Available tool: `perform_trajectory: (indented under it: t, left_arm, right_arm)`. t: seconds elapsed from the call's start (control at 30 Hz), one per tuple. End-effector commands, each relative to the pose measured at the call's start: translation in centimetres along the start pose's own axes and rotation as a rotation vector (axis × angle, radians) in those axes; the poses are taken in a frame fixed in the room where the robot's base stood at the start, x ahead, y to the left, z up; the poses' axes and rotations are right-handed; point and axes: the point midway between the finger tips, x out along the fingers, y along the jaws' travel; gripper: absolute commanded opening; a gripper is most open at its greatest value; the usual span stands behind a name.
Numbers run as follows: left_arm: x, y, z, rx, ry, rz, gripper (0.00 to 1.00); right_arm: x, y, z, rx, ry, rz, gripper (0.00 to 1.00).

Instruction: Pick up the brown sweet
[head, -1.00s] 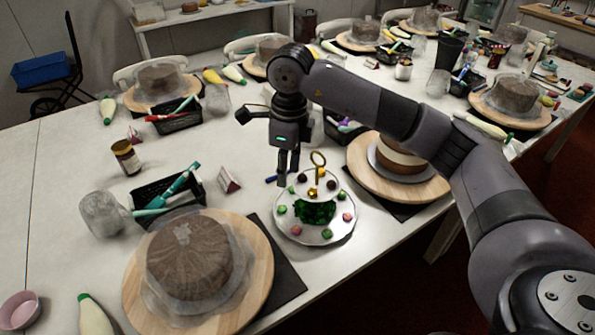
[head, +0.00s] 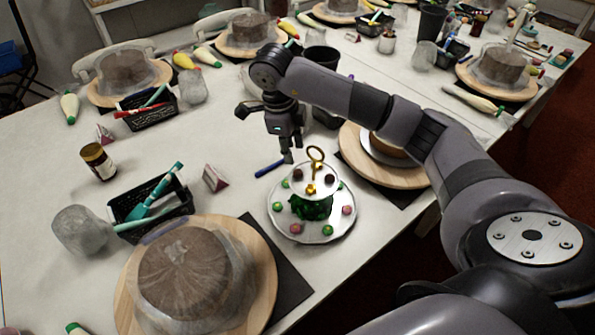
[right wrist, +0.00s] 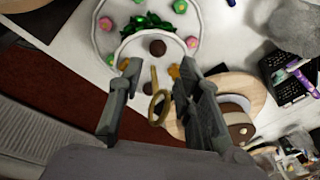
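A two-tier sweet stand (head: 281,222) with a gold ring handle (head: 316,158) stands on the table. Round brown sweets (head: 329,177) lie on its small upper plate. In the right wrist view a brown sweet (right wrist: 157,47) shows on the upper plate, ahead of and between my fingers, with clear space around it. Another dark sweet is partly hidden by the handle. My right gripper (head: 287,158) is just behind and left of the upper plate in the head view. In the right wrist view its fingers (right wrist: 158,68) are apart with nothing gripped, the handle between them. My left gripper is not seen.
Pink and green sweets (head: 296,229) lie on the lower plate. A wrapped cake (head: 183,283) on a wooden turntable is front left, another turntable (head: 370,172) close right. A blue pen (head: 269,169) lies beside the stand. The table (head: 222,130) left of the gripper is mostly clear.

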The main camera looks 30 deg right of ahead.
Motion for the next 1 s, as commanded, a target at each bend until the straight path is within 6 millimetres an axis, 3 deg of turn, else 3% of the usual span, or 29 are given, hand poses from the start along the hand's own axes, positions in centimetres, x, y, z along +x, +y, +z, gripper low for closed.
perform_trajectory:
  t: [0.13,0.33,0.53,0.7,1.0]
  left_arm:
    - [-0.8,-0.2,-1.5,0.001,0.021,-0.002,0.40]
    - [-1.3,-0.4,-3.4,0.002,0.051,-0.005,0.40]
    - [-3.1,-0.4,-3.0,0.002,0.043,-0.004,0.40]
    - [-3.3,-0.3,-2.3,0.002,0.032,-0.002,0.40]
    - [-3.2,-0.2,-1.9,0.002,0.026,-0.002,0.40]
  right_arm:
    - [2.2,0.0,-0.1,0.000,0.002,0.003,0.32]
    - [3.5,0.1,-0.1,-0.001,0.001,0.001,0.32]
    - [6.1,0.3,-0.7,-0.001,0.004,0.004,0.32]
    - [8.1,0.3,-0.5,-0.002,0.001,0.001,0.32]
    - [8.5,0.3,-0.5,-0.002,-0.001,0.000,0.29]
